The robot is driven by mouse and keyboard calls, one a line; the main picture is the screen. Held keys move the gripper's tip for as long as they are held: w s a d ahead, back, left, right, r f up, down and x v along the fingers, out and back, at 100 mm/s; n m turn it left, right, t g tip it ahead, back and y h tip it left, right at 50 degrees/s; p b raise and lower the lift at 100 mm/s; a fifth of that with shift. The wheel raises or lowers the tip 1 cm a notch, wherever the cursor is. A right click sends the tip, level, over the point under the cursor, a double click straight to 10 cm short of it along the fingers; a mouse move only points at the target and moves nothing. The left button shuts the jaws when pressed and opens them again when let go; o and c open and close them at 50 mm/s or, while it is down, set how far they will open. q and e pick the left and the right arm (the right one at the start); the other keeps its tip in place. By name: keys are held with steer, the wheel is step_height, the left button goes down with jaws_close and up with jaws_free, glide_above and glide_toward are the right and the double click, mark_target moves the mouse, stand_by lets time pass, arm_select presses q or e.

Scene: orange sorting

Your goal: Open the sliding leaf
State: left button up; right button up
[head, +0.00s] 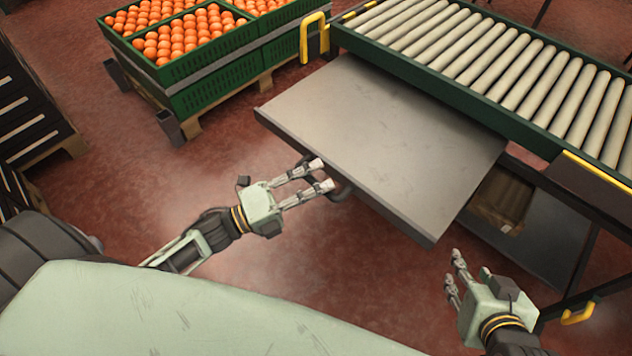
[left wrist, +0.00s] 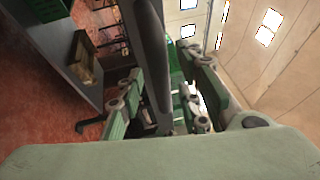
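The sliding leaf (head: 390,140) is a flat grey metal shelf standing out from under the roller conveyor (head: 500,65). Its dark curved handle (head: 342,192) is on the front edge. My left gripper (head: 322,174) is at that handle with its two fingers apart. In the left wrist view the dark handle bar (left wrist: 152,60) runs between the spread fingers; whether they touch it is hard to tell. The leaf's side also shows there at the upper left. My right gripper (head: 457,272) is open and empty, below the leaf's right corner.
Green crates of oranges (head: 190,45) stand on a pallet at the upper left. Dark stacked crates (head: 30,115) are at the left edge. A lower shelf with a cardboard box (head: 503,198) is under the conveyor. The red floor left of the leaf is clear.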

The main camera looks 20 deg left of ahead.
arm_select(q)
steer(key=shift+a, duration=0.1)
steer(key=v, duration=1.2)
